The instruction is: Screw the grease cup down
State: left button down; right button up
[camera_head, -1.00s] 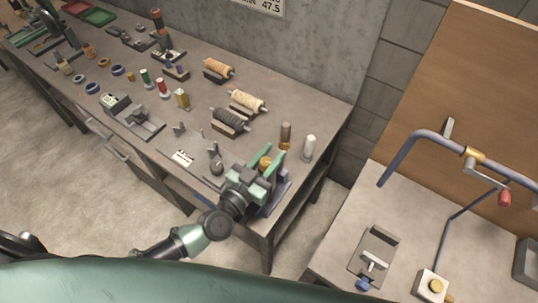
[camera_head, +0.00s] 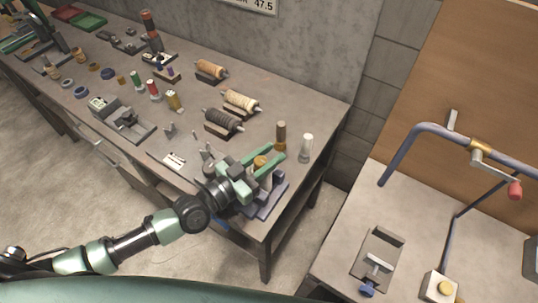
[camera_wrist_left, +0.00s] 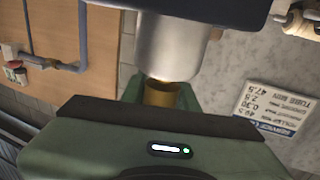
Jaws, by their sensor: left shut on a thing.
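My left gripper (camera_head: 271,168) is at the near right end of the workbench, with its green fingers around a small upright piece with a brass top, which I take as the grease cup (camera_head: 261,161). The gripper is shut on it. A dark block-like fixture (camera_head: 268,203) stands below the fingers at the bench edge. The thread and the seat under the cup are hidden. My right gripper is not in view.
A brown cylinder (camera_head: 281,135) and a whitish cylinder (camera_head: 306,147) stand close behind the gripper. A second table at right holds a bent blue tube (camera_head: 430,128) with a red-handled crank.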

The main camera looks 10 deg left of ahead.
aim_at(255, 167)
pick_arm(q)
jog(key=c, duration=1.1)
grip_release()
jog(key=shift+r, duration=0.1)
jog(key=shift+o, duration=0.2)
jog(key=b+v, duration=0.2)
jog(key=v, duration=0.4)
jog(key=shift+s+a, duration=0.25)
jog(key=shift+s, duration=0.1)
jog(key=shift+s+a, duration=0.3)
jog(key=shift+s, duration=0.1)
